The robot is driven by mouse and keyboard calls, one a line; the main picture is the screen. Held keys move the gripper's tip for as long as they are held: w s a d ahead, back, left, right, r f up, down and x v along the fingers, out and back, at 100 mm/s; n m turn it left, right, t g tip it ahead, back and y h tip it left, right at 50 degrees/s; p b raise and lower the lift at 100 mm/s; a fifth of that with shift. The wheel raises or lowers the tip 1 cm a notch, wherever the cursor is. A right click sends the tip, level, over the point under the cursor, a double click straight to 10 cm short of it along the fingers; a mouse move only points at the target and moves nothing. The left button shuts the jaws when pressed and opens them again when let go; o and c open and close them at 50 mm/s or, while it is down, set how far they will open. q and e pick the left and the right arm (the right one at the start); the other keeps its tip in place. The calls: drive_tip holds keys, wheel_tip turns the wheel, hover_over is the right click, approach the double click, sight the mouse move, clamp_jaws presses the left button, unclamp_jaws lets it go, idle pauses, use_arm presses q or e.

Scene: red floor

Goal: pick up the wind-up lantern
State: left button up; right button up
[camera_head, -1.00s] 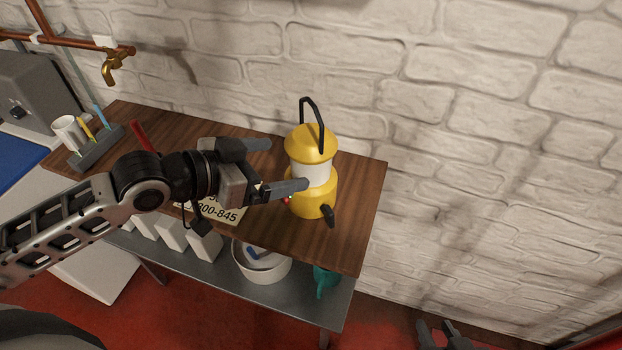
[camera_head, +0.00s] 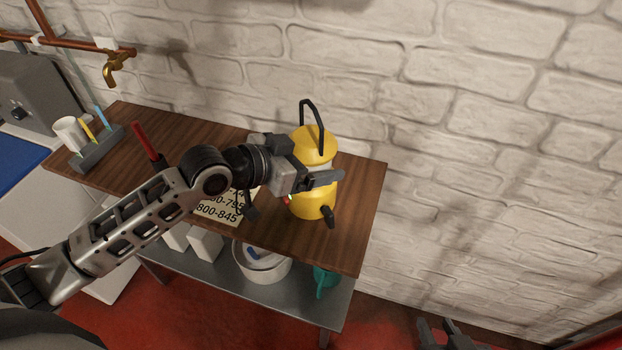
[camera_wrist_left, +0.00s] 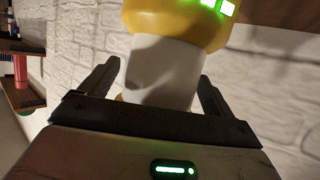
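The wind-up lantern (camera_head: 312,205) stands upright on the wooden table top, with a yellow base and cap, a black handle on top and a dark crank low on its front right. My left gripper (camera_head: 320,178) is at its middle, and one finger crosses in front of the white section. In the left wrist view the lantern's white section (camera_wrist_left: 165,80) lies between the two spread fingers of the left gripper (camera_wrist_left: 160,85), with small gaps visible. The far finger is hidden in the head view. My right gripper (camera_head: 442,335) is low at the bottom edge, fingers apart and empty.
The wooden table (camera_head: 358,190) also holds a number sign (camera_head: 222,207), a red stick-like object (camera_head: 145,140) and a grey holder (camera_head: 97,150) with a white cup. A white bowl (camera_head: 262,268) and a teal object (camera_head: 326,280) are on the lower shelf. A brick wall stands close behind.

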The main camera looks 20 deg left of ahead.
use_arm(q)
drive_tip(key=c, duration=1.5)
drive_tip(key=shift+r, duration=0.15)
clamp_jaws()
